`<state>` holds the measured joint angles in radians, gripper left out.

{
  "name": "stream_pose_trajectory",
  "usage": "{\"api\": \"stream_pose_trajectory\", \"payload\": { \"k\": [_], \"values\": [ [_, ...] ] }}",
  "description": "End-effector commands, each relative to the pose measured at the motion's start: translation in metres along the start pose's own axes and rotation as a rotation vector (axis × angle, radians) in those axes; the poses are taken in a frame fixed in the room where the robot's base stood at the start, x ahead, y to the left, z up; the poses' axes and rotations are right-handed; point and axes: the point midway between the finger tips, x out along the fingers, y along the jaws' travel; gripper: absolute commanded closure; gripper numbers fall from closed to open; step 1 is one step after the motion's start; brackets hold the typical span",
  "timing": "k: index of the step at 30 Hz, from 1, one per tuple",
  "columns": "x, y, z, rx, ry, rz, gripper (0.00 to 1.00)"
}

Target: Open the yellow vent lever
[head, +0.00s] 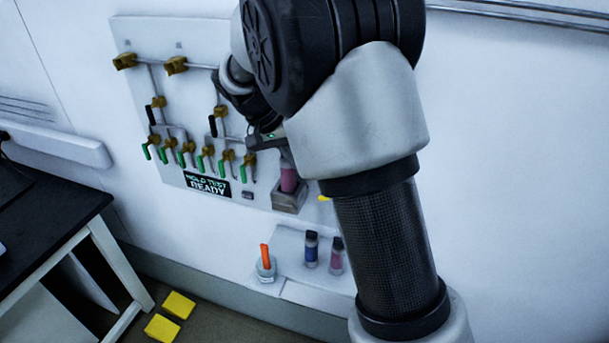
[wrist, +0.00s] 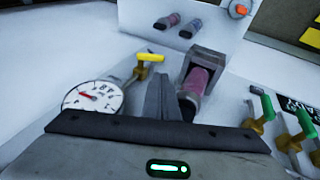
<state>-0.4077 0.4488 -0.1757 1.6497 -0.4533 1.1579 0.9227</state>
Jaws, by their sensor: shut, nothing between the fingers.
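The yellow vent lever (wrist: 151,57) sits on a brass valve and points sideways in the wrist view. In the head view only a small yellow bit (head: 324,198) shows beside my arm, which hides the rest. My gripper (wrist: 165,88) is shut and empty. In the wrist view its fingers lie between the yellow lever and the holder with a pink vial, apart from the lever in the picture. In the head view my gripper (head: 283,158) is in front of the panel, above the pink vial; my arm partly covers it.
A pink cartridge (wrist: 199,82) stands in a grey holder (wrist: 213,63) close to the fingers. A round gauge (wrist: 92,97) is left of the lever. Green-handled valves (head: 205,158) and a "READY" sign (head: 207,186) are on the panel (head: 140,40). A shelf (head: 300,285) below bears two vials.

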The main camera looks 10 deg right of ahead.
Motion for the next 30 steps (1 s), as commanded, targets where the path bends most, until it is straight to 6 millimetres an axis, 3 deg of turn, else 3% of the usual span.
{"api": "stream_pose_trajectory", "payload": {
  "k": [6, 12, 30],
  "values": [
    [-0.051, -0.007, 0.001, -0.003, 0.004, -0.004, 1.00],
    [-0.076, -0.009, 0.001, -0.003, 0.002, -0.003, 1.00],
    [-0.083, -0.006, 0.002, -0.005, -0.001, -0.011, 1.00]
  ]
}}
